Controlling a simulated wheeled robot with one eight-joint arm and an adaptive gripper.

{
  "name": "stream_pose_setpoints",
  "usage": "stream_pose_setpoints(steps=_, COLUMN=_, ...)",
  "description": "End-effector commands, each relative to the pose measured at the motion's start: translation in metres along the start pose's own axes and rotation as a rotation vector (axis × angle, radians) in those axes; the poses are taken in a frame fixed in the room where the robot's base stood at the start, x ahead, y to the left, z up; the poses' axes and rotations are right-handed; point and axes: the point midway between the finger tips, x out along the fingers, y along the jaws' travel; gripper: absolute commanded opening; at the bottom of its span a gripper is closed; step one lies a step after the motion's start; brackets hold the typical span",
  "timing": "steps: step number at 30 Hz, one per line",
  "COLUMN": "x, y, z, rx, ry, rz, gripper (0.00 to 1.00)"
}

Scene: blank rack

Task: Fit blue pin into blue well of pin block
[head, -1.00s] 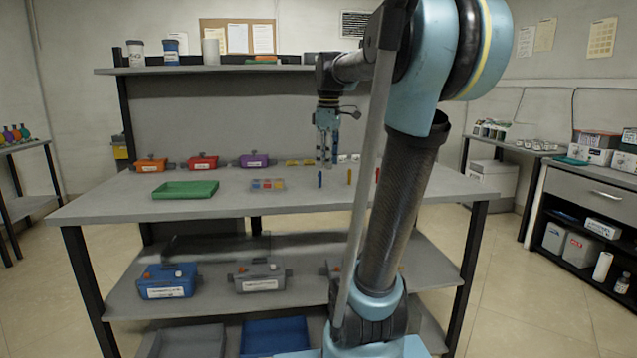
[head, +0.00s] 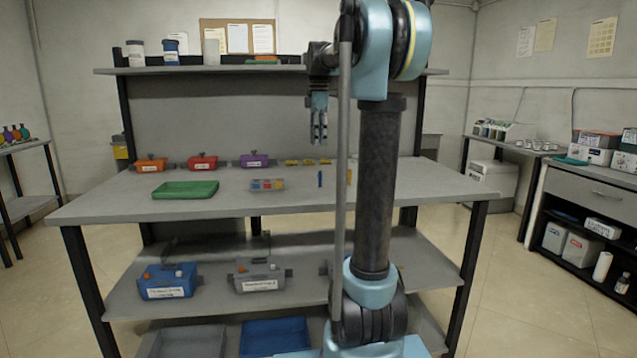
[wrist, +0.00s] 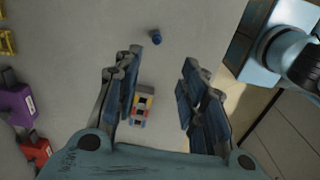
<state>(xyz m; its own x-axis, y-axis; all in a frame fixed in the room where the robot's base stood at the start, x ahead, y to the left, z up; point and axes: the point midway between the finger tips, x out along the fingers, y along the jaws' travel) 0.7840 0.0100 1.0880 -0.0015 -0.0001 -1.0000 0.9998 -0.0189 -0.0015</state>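The blue pin (head: 320,179) stands upright on the bench top, right of the pin block (head: 267,185), which has several coloured wells. In the wrist view the blue pin (wrist: 157,37) shows beyond the fingertips, and the pin block (wrist: 141,108) lies between the fingers, partly covered by the left one. My gripper (head: 319,140) points down, well above the bench. In the wrist view my gripper (wrist: 161,62) has its fingers apart with nothing held between them. Which well is blue is hard to make out in the wrist view.
A yellow pin (head: 349,177) is partly behind my arm. A green tray (head: 186,190) lies at the left. Orange (head: 151,164), red (head: 202,162) and purple (head: 254,160) boxes stand along the back. A shelf (head: 225,70) runs above. The bench front is clear.

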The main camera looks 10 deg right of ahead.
Motion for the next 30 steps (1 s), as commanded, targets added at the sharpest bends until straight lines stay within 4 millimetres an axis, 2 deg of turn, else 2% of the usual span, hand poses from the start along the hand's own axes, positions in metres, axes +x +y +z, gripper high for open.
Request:
stream_pose_setpoints(steps=3, x=0.022, y=0.0, z=0.0, rx=0.001, ry=0.0, rz=0.0, gripper=0.38)
stream_pose_setpoints(steps=10, x=0.059, y=0.0, z=0.0, rx=0.001, ry=0.0, rz=0.0, gripper=0.38)
stream_pose_setpoints(steps=15, x=0.074, y=0.0, z=0.0, rx=0.001, ry=0.0, rz=0.0, gripper=0.38)
stream_pose_setpoints(steps=20, x=0.081, y=0.002, z=0.001, rx=0.001, ry=0.0, rz=0.0, gripper=0.38)
stream_pose_setpoints(steps=30, x=0.122, y=0.008, z=0.005, rx=0.001, ry=0.0, rz=0.0, gripper=0.38)
